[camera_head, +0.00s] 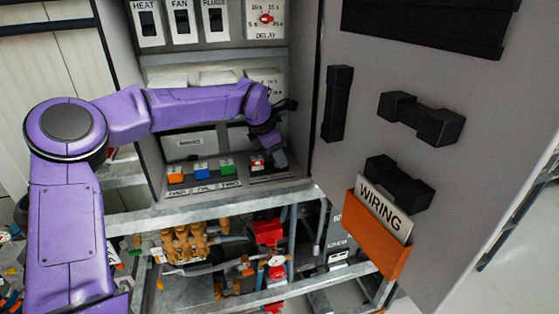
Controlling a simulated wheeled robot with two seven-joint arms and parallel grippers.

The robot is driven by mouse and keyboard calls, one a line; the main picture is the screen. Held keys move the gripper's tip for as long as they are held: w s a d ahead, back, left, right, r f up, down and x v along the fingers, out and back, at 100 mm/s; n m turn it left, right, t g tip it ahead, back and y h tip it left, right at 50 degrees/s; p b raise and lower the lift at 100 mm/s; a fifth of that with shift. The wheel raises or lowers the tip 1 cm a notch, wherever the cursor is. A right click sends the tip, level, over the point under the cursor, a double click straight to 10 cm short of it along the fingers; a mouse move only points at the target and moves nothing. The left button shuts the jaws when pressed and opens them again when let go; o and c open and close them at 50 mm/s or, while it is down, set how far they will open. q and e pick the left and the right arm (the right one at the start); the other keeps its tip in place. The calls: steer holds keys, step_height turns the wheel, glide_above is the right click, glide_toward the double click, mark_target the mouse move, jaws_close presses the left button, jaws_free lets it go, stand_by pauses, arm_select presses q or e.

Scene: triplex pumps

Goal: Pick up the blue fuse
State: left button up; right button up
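The blue fuse (200,174) sits in the lower part of the open cabinet, between an orange fuse (176,176) and a green fuse (227,171). My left gripper (270,153) is dark and points down inside the cabinet, to the right of the green fuse. It is apart from the blue fuse, close to a small red and white part (257,164). The fingertips are small and partly hidden, so I cannot tell how far they are open. My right gripper is not in view.
The open cabinet door (330,160) stands at the right, with black handles and an orange pocket (378,236) holding a WIRING booklet (384,207). Labelled switches (181,20) are above my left arm. A metal frame (215,208) and pump parts lie below.

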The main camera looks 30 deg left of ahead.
arm_select(q)
jaws_close()
steer(key=shift+r, duration=0.25)
steer(key=s+d+b, duration=0.1)
steer(key=s, duration=0.1)
steer(key=s+d+b, duration=0.4)
steer(key=shift+s+r, duration=0.2)
steer(key=shift+s, duration=0.2)
steer(key=s+d+b, duration=0.1)
steer(key=s+d, duration=0.4)
steer(key=s, duration=0.3)
steer(key=shift+d+r, duration=0.3)
